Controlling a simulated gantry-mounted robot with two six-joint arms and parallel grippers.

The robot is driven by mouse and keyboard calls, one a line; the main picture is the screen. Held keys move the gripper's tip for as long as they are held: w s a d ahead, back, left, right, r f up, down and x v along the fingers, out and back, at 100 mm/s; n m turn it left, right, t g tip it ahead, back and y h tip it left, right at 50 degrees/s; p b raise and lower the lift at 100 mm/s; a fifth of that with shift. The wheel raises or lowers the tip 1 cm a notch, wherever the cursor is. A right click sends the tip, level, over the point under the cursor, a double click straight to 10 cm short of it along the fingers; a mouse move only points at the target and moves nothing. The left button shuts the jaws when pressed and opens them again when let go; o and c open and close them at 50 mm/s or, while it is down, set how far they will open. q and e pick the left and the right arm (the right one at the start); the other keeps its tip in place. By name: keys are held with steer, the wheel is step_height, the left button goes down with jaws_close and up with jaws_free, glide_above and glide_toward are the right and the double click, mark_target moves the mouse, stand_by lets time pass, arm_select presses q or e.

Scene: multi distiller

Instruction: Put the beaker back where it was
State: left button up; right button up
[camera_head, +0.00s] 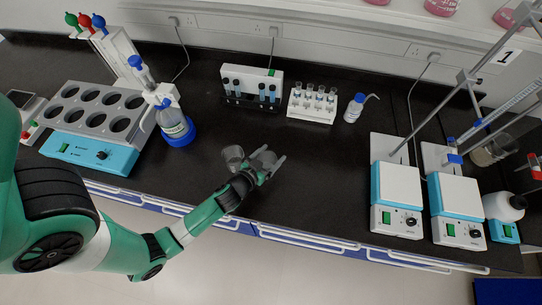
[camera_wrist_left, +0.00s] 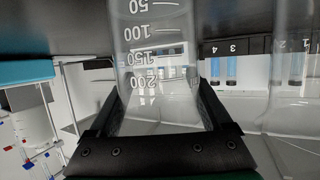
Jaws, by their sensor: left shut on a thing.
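My left gripper (camera_head: 265,160) is over the middle of the black bench, near its front edge. It is shut on a clear glass beaker, which is hard to make out between the fingers in the head view. In the left wrist view the beaker (camera_wrist_left: 158,60) stands between the two dark fingers, its white volume marks upside down. I cannot tell whether its base touches the bench. A second clear glass vessel (camera_head: 233,155) stands just left of the gripper; it also shows at the right of the left wrist view (camera_wrist_left: 292,75). My right gripper is not in view.
A water bath (camera_head: 88,150) and a blue-based bottle (camera_head: 175,125) are on the left. A pipette rack (camera_head: 252,85), a vial rack (camera_head: 312,105) and a wash bottle (camera_head: 355,108) stand behind. Two hotplates (camera_head: 397,195) (camera_head: 457,205) are on the right. The bench between gripper and hotplates is clear.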

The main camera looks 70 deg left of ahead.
arm_select(q)
steer(key=shift+f+b, duration=0.15)
steer(key=shift+b, duration=0.15)
steer(key=o, duration=1.2)
steer(key=shift+o, duration=0.2)
steer(key=shift+r+p, duration=0.35)
steer(key=shift+p, duration=0.1)
steer(key=b+v, duration=0.2)
steer(key=v, duration=1)
steer(key=shift+f, duration=0.1)
